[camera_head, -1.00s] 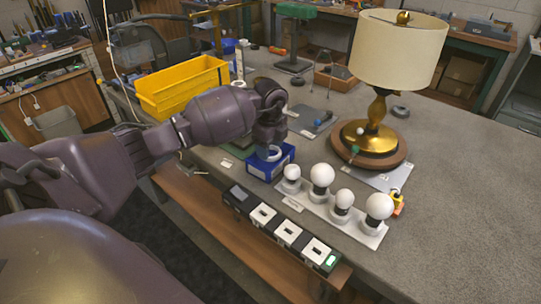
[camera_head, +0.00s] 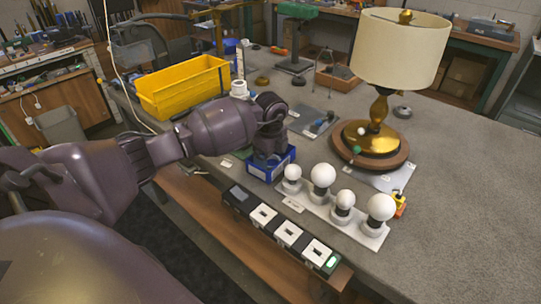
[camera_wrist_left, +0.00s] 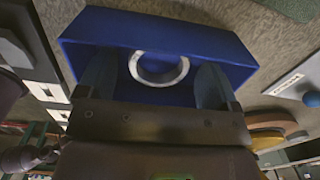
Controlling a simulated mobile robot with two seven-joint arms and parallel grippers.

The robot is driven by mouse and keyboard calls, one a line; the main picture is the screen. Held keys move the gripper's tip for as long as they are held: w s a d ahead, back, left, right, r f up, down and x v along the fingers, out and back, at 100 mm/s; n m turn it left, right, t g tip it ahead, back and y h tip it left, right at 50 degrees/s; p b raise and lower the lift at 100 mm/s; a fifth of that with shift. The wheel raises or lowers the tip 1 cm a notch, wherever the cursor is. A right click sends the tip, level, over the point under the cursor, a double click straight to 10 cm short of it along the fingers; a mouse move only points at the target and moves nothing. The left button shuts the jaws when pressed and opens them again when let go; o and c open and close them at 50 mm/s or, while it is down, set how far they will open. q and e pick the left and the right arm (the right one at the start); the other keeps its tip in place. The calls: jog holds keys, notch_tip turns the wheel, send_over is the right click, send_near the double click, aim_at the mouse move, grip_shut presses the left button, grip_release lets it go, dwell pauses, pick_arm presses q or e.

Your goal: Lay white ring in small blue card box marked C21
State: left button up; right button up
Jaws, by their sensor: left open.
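The small blue card box (camera_head: 257,172) stands on the grey table, left of the row of bulbs, with a pale label on its front; I cannot read the label. In the left wrist view the box (camera_wrist_left: 150,32) is seen from above, and the white ring (camera_wrist_left: 134,68) is inside it. The ring is hidden in the head view. My left gripper (camera_head: 268,157) points down into the box. Its fingers (camera_wrist_left: 155,82) are open, one on each side of the ring, with gaps between. My right gripper is not in view.
A white strip with several round bulbs (camera_head: 322,176) stands close right of the box. A lamp (camera_head: 375,150) with a cream shade is behind it. A yellow bin (camera_head: 184,88) is at the back left. A black socket strip (camera_head: 276,227) runs along the front edge.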

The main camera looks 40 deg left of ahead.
pick_arm(q)
jog(key=shift+r, duration=0.25)
notch_tip(320, 180, up, 12)
jog(key=p, duration=0.1)
jog(key=shift+s+d+p, duration=0.2)
jog(key=shift+p, duration=0.2)
jog(key=shift+f, duration=0.1)
